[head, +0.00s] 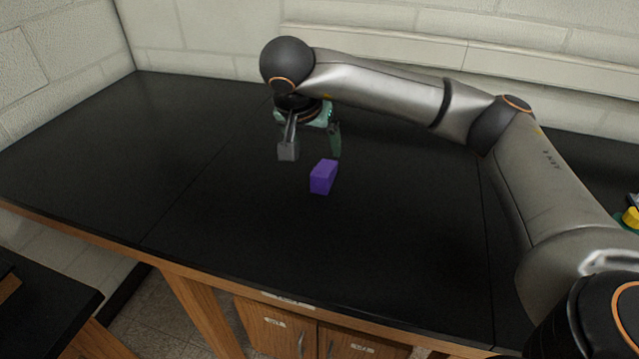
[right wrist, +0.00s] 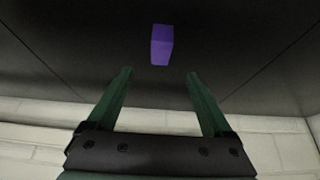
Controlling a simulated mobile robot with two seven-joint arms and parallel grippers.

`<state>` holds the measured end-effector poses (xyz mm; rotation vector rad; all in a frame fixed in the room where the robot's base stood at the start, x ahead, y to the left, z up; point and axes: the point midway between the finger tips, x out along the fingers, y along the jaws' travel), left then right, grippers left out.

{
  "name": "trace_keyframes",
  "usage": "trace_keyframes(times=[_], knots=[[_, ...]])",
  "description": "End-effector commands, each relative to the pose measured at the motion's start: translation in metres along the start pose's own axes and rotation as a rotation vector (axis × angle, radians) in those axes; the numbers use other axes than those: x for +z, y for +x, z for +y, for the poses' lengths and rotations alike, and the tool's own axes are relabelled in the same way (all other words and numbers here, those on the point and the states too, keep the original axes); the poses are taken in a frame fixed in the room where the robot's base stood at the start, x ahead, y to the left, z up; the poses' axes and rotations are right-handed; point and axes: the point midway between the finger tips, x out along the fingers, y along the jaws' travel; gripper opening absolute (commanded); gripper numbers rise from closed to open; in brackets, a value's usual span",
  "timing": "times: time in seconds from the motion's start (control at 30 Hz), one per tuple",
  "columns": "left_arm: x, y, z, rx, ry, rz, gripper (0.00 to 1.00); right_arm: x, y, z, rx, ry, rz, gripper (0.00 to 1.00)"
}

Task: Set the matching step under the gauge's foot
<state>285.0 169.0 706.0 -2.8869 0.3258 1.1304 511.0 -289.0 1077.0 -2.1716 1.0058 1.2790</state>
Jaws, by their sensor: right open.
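A purple block (head: 323,177) lies on the black worktop near the middle of the head view. It also shows in the right wrist view (right wrist: 161,45), beyond the fingertips and roughly centred between them. My right gripper (head: 313,150) hangs over the worktop, behind and slightly left of the block in the head view. Its two green fingers are spread, with nothing between them in the right wrist view (right wrist: 160,74). The fingers are apart from the block. I cannot make out a gauge or its foot in either view. My left gripper is not in view.
A yellow object (head: 631,217) with darker parts is cut off at the right edge of the head view; I cannot tell what it is. The black worktop (head: 110,150) is bare on the left. A pale block wall (head: 200,40) stands behind it.

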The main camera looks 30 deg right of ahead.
Motion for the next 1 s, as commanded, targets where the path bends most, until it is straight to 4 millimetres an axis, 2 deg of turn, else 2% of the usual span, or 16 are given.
trace_keyframes(times=[0.13,0.4,0.67,1.0], knots=[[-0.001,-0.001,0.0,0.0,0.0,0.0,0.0,-0.002,0.008,0.0,0.0,0.0,0.016,0.85],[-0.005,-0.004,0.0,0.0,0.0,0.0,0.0,-0.003,0.056,0.001,0.002,0.0,0.015,0.85],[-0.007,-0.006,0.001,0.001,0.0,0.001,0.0,-0.004,0.077,0.0,0.0,-0.001,0.016,0.85],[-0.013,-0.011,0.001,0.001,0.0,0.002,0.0,-0.009,0.122,-0.002,-0.001,-0.001,0.015,0.85]])
